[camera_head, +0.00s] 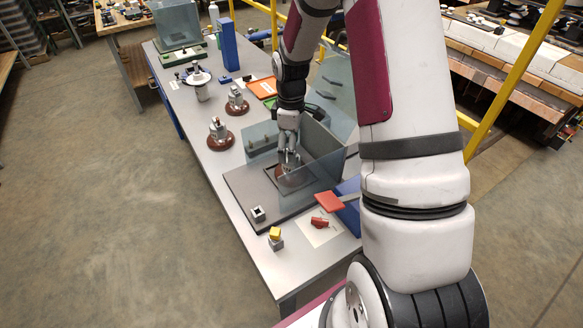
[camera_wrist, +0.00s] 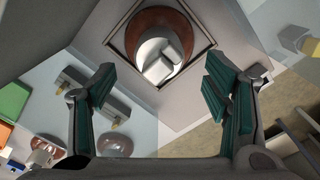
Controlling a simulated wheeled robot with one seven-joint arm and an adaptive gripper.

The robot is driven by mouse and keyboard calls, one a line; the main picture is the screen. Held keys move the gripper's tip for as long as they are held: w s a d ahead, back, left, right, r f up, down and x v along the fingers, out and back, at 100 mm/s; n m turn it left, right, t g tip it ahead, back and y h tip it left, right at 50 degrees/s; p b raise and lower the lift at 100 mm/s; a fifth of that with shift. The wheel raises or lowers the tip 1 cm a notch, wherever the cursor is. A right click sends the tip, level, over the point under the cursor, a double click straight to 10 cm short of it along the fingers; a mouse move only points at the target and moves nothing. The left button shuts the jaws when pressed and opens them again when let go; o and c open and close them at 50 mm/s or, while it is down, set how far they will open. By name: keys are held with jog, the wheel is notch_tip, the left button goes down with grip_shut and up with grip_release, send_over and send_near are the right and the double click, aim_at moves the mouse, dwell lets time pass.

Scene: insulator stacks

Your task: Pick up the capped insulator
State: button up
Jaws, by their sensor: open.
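A brown insulator disc with a grey-white metal cap (camera_wrist: 160,58) sits in a square dark-edged recess, ahead of my open fingers in the wrist view. In the head view its brown disc (camera_head: 297,180) shows below my gripper (camera_head: 289,157), partly hidden by it, inside clear panels. In the wrist view my gripper (camera_wrist: 158,88) is open and empty, its green-padded fingers apart on either side of the view. Two more brown insulators with grey metal tops, one nearer (camera_head: 219,134) and one farther (camera_head: 237,104), stand on the table left of the panels.
Clear panels (camera_head: 325,155) stand close around my gripper. A red piece (camera_head: 319,222) lies on white paper at the right. The table's left front is clear.

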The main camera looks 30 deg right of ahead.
jog(key=shift+f+p, duration=0.4)
jog(key=shift+f, duration=2.65)
grip_shut()
